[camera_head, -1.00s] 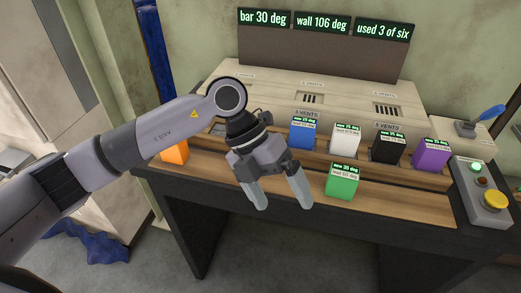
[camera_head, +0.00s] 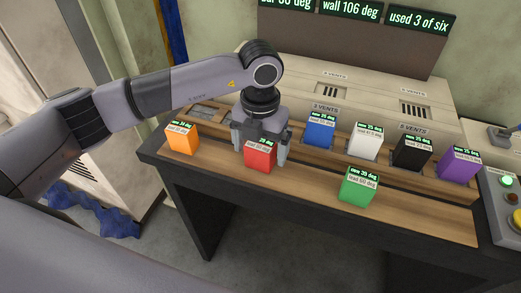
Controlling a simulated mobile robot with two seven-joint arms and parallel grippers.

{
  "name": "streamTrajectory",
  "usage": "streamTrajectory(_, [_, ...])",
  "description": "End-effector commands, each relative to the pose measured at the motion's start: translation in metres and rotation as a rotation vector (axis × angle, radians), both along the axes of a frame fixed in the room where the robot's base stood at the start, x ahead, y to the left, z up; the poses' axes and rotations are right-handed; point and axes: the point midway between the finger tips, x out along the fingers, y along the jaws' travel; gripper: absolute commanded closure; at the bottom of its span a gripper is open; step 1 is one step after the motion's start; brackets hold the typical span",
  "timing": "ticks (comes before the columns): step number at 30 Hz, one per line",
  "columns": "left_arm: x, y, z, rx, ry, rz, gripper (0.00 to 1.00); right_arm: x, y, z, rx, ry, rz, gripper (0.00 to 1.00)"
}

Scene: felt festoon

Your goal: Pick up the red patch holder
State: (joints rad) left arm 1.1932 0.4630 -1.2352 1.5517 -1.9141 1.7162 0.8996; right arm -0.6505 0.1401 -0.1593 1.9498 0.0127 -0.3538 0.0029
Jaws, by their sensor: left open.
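The red patch holder (camera_head: 260,157) stands upright on the wooden bench, left of centre, with a small label display on its top. My left gripper (camera_head: 261,156) is open and points down at the red holder, with one finger showing on each side of it. The red holder's front face shows in front of the gripper. I cannot tell whether the fingers touch it. My right gripper is not in view.
An orange holder (camera_head: 182,139) stands to the left. Blue (camera_head: 320,131), white (camera_head: 364,145), black (camera_head: 411,153) and purple (camera_head: 459,165) holders stand along the back row to the right. A green holder (camera_head: 358,188) stands nearer the front edge. A control box (camera_head: 505,215) is at far right.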

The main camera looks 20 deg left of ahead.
Motion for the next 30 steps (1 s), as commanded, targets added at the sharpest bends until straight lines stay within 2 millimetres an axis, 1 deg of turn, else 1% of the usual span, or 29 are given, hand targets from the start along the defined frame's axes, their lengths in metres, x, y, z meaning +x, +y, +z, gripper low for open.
streamTrajectory(1, [-0.001,0.001,-0.006,0.001,0.004,0.001,0.06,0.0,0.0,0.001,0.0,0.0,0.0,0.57])
streamTrajectory(4, [0.0,0.0,-0.013,0.0,0.001,0.001,0.06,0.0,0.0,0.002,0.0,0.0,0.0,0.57])
streamTrajectory(11, [0.0,0.0,-0.014,0.0,0.0,0.0,0.06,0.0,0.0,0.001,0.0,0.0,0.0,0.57])
streamTrajectory(12, [0.0,0.0,-0.014,0.0,0.0,0.0,0.19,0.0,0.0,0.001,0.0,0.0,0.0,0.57])
streamTrajectory(14, [0.0,0.0,-0.014,0.0,0.0,0.0,0.39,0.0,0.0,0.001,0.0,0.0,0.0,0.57])
streamTrajectory(15, [0.0,0.0,-0.014,0.0,0.0,0.0,0.52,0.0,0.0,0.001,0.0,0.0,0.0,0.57])
streamTrajectory(16, [0.0,0.0,-0.014,0.0,0.0,0.0,0.62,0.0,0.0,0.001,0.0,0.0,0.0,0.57])
streamTrajectory(17, [0.0,0.0,-0.014,0.0,0.0,0.0,0.69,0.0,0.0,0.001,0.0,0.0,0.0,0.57])
streamTrajectory(25, [0.0,0.0,-0.012,-0.001,-0.001,0.0,0.69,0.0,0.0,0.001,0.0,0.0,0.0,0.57])
streamTrajectory(30, [0.001,0.0,-0.004,-0.001,-0.002,0.0,0.69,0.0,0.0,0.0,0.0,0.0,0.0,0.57])
